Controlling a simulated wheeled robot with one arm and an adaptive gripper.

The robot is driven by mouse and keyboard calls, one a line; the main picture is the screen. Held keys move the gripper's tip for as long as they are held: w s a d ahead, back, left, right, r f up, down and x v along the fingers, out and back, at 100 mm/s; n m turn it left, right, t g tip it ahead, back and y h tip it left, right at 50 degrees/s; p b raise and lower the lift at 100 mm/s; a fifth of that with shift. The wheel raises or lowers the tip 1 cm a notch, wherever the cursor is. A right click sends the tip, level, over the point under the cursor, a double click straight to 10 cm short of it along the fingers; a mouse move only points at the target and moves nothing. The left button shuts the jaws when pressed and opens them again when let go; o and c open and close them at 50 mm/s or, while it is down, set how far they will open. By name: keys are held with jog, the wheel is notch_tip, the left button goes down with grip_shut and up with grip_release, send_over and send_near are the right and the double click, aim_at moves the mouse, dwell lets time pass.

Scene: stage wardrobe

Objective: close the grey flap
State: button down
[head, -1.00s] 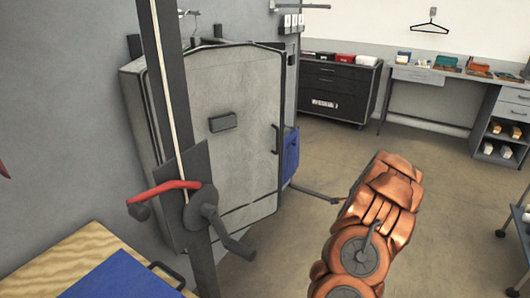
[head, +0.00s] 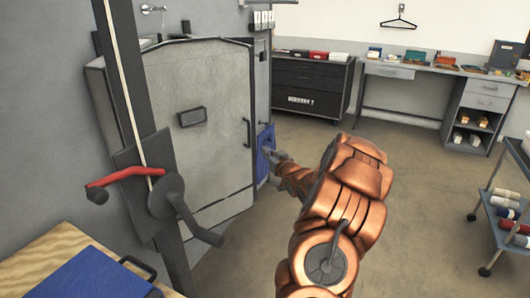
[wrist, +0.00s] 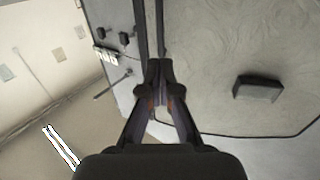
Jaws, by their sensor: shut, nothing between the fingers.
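The grey flap (head: 195,125) is a large upright panel on the left wall, with a small dark block on its face and a dark handle at its right edge. In the wrist view the flap (wrist: 225,60) fills the right side, with a dark edge strip along its left. I cannot tell how far it stands open. My gripper (head: 268,153) is beside the flap's lower right edge, in front of a blue panel. In the wrist view my gripper (wrist: 159,70) is shut and empty, its tips over the flap's edge. Contact cannot be told.
A dark post with a red-handled crank (head: 165,195) stands in front of the flap at left. A wooden table with a blue board (head: 95,280) is at lower left. A black drawer cabinet (head: 310,85) and a desk are behind. A trolley (head: 505,205) is at right. The middle floor is clear.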

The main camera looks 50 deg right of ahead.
jog(key=p+x, duration=0.3)
jog(key=x, duration=0.9)
jog(key=shift+s, duration=0.1)
